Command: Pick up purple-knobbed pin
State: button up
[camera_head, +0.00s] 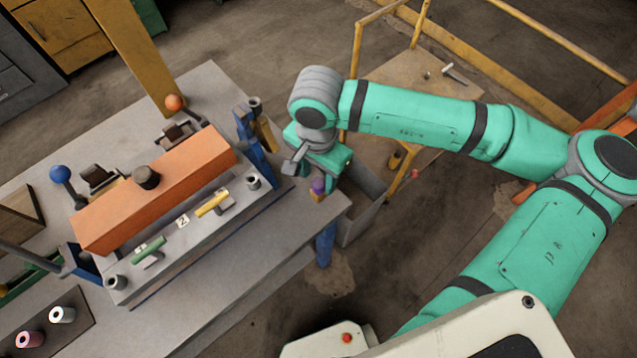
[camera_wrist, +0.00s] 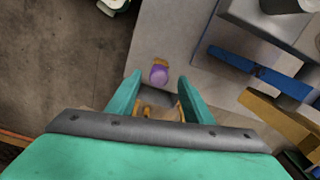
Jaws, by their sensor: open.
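The purple-knobbed pin (camera_head: 318,185) stands near the right corner of the grey table, with a purple knob over a tan-orange part. In the wrist view the purple knob (camera_wrist: 158,75) shows just ahead of the fingertips, roughly centred between them. My gripper (camera_wrist: 157,85) is open and empty, with its two green fingers apart. In the head view my gripper (camera_head: 312,165) is partly hidden by my wrist, above and close to the pin. I cannot tell the exact height gap.
A fixture with an orange brick-like block (camera_head: 160,190) fills the middle of the table (camera_head: 215,290). A blue upright (camera_head: 250,145) and a yellow bracket (camera_head: 268,135) stand left of my gripper. A grey bin (camera_head: 362,200) stands beyond the table's right edge.

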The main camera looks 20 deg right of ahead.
jog(key=shift+s+f, duration=0.1)
jog(key=shift+f, duration=0.5)
jog(key=c, duration=1.2)
jog(key=shift+o, duration=0.2)
jog(key=shift+d, duration=0.1)
